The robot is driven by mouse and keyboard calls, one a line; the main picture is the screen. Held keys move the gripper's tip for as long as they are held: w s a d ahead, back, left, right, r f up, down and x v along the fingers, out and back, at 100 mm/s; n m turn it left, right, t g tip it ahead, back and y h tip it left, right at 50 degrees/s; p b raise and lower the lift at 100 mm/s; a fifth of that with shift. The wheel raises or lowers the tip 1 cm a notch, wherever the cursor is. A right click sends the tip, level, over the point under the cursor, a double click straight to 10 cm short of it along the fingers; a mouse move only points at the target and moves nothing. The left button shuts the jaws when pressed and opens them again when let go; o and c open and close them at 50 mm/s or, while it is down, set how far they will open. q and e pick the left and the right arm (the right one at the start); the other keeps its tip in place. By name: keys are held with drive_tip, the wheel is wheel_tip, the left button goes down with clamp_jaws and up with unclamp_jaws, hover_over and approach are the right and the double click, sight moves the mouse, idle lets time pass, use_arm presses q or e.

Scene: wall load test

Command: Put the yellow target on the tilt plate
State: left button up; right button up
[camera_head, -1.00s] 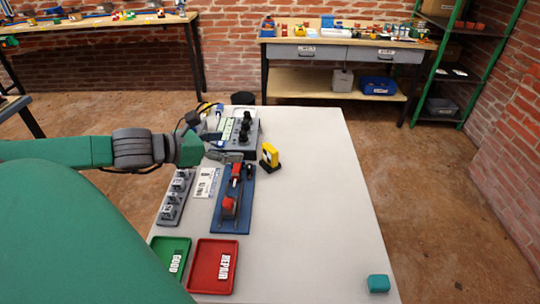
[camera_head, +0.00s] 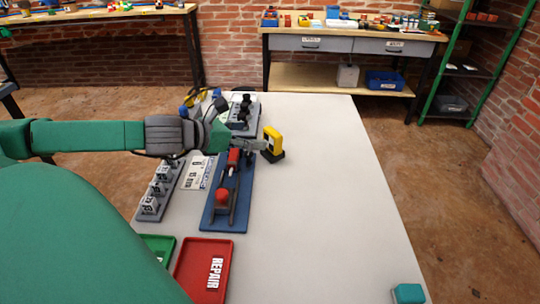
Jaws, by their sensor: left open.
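The yellow target (camera_head: 273,139) is an upright block with a pale opening, on a dark base (camera_head: 273,157) on the white table. My left gripper (camera_head: 260,145) is open, with its fingertips right beside the left side of the target. I cannot tell whether they touch it. A blue board (camera_head: 213,217) with red-handled parts lies below the gripper, partly covered by it. I cannot tell which thing is the tilt plate. My right gripper is not in view.
A grey device with black knobs (camera_head: 243,108) stands behind the gripper. A grey rack (camera_head: 158,190), a green tray (camera_head: 160,245) and a red REPAIR tray (camera_head: 204,270) are at the left. A teal block (camera_head: 408,293) is at the front right. The table's right half (camera_head: 325,185) is mostly clear.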

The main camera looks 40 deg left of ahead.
sight(269, 134)
use_arm(q)
drive_tip(key=shift+w+d+f, duration=0.2)
drive_tip(key=shift+w+d, duration=0.2)
drive_tip(key=shift+w, duration=0.15)
drive_tip(key=shift+w+d+r+b, duration=0.1)
drive_tip(key=shift+w+d+b, duration=0.2)
drive_tip(key=shift+d+b, duration=0.15)
drive_tip(key=shift+w+d, duration=0.15)
drive_tip(key=shift+w, duration=0.1)
drive_tip(key=b+x, duration=0.3)
drive_tip(key=shift+w+a+f, duration=0.2)
drive_tip(key=shift+a+f, duration=0.05)
drive_tip(key=shift+a, duration=0.05)
drive_tip(key=shift+w+a+f, duration=0.15)
drive_tip(key=shift+w+f, duration=0.05)
drive_tip(key=shift+w, duration=0.3)
drive_tip(key=shift+d+r, duration=0.25)
drive_tip(key=shift+d, duration=0.1)
drive_tip(key=shift+c, duration=0.4)
drive_tip(key=shift+d, duration=0.15)
drive_tip(key=c, duration=1.3)
drive_tip(key=shift+c, duration=1)
drive_tip(key=shift+a, duration=0.25)
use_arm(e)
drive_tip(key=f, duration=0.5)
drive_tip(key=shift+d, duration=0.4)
